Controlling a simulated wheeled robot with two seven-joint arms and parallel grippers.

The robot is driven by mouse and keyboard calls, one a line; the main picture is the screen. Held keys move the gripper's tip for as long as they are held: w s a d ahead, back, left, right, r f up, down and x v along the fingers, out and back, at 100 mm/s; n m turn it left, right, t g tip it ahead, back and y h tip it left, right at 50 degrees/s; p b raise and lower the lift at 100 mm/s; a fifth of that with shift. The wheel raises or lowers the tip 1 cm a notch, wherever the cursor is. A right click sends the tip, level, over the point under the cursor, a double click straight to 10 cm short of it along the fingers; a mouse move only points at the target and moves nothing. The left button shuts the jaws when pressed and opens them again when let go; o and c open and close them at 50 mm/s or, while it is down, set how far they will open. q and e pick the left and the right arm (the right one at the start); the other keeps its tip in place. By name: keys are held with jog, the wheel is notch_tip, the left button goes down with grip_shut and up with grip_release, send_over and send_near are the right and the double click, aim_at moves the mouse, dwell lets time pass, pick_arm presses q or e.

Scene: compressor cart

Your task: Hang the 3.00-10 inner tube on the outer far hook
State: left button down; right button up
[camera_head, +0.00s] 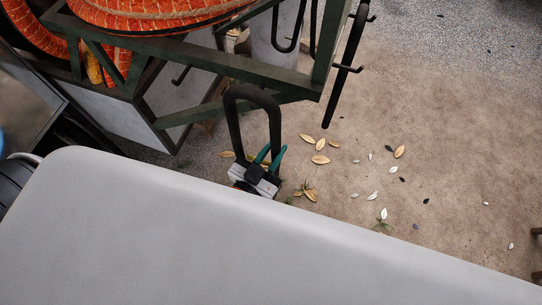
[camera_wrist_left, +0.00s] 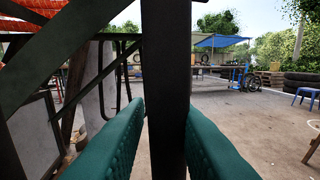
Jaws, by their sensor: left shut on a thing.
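A black inner tube (camera_head: 275,118) forms an upright loop above my left gripper (camera_head: 269,160), whose teal fingers are shut on it. The loop's top is near the lower beam of the dark green cart frame (camera_head: 205,53). In the left wrist view the tube (camera_wrist_left: 167,60) passes as a thick dark band between the fingers of the left gripper (camera_wrist_left: 165,120). Dark hooks (camera_head: 348,68) stick out at the frame's right end, beside a long black hanging piece (camera_head: 338,85). I cannot read any size marking or tell which hook is the outer far one. My right gripper is out of view.
A coiled orange hose (camera_head: 150,12) lies on top of the cart. Another narrow black loop (camera_head: 282,45) hangs under the frame. The ground (camera_head: 440,130) to the right is open, with scattered leaves (camera_head: 320,159). A blue stool (camera_wrist_left: 306,92) stands far off.

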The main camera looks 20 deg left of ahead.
pick_arm(q)
jog(key=shift+b+x, duration=0.35)
jog(key=shift+x, duration=0.5)
jog(key=shift+w+a+f+b, duration=0.1)
jog(key=shift+w+f+b, duration=0.2)
jog(key=shift+f, duration=0.35)
jog(key=shift+w+a+f+b, duration=0.1)
jog(key=shift+w+f+b, duration=0.2)
jog(key=shift+f, duration=0.35)
jog(key=c, duration=1.3)
grip_release()
jog(key=shift+o, duration=0.8)
jog(key=shift+f, duration=0.1)
jog(key=shift+s, duration=0.1)
